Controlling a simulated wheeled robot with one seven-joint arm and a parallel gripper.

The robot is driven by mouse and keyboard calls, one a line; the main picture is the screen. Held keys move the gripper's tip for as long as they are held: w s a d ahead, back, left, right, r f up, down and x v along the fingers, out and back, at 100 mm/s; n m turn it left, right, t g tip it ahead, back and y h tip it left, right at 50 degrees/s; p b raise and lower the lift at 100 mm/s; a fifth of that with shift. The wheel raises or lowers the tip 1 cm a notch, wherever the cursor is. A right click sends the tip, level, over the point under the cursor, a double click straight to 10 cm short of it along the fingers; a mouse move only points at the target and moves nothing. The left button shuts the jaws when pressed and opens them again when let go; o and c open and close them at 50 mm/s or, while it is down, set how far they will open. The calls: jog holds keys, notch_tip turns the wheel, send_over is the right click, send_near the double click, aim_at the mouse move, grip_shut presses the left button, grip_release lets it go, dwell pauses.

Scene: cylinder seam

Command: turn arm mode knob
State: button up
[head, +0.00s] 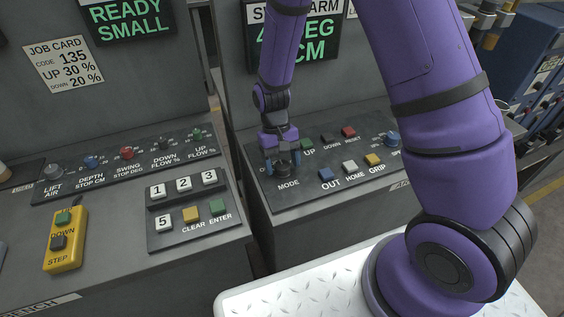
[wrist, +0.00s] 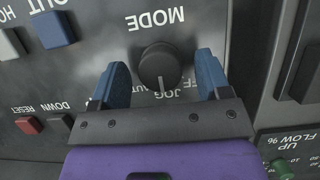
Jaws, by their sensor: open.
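The dark round mode knob (head: 282,171) sits on the sloping arm panel, above the word MODE. In the wrist view the knob (wrist: 159,66) shows upside down with the panel, and its white pointer line points down in the picture, near the partly hidden JOG lettering. My gripper (head: 282,158) is at the knob. In the wrist view its two blue fingers (wrist: 161,62) are open, one on each side of the knob, with a visible gap on both sides. Parts of the labels beside the knob are hidden by the gripper.
Close by are a blue OUT button (head: 326,174), a white HOME button (head: 350,166), a yellow GRIP button (head: 372,159) and a red RESET button (head: 348,131). A second console with a keypad (head: 190,214) stands left, across a narrow gap. A yellow step pendant (head: 66,238) lies farther left.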

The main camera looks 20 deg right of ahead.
jog(key=v, duration=1)
jog(key=shift+r, duration=0.35)
jog(key=shift+w, duration=0.1)
jog(key=s+d+r+t, duration=0.2)
jog(key=s+d+r, duration=0.15)
jog(key=r, duration=0.55)
jog(key=s+d+r+t, duration=0.3)
jog(key=s+r, duration=0.1)
jog(key=r, duration=0.5)
jog(key=s+d+r+t, duration=0.2)
jog(key=s+d+r, duration=0.1)
jog(key=s, duration=0.4)
jog(key=s+d+r+t, duration=0.2)
jog(key=s+r, duration=0.3)
jog(key=s, duration=0.3)
jog(key=shift+d+r+t, duration=0.4)
jog(key=shift+d, duration=0.05)
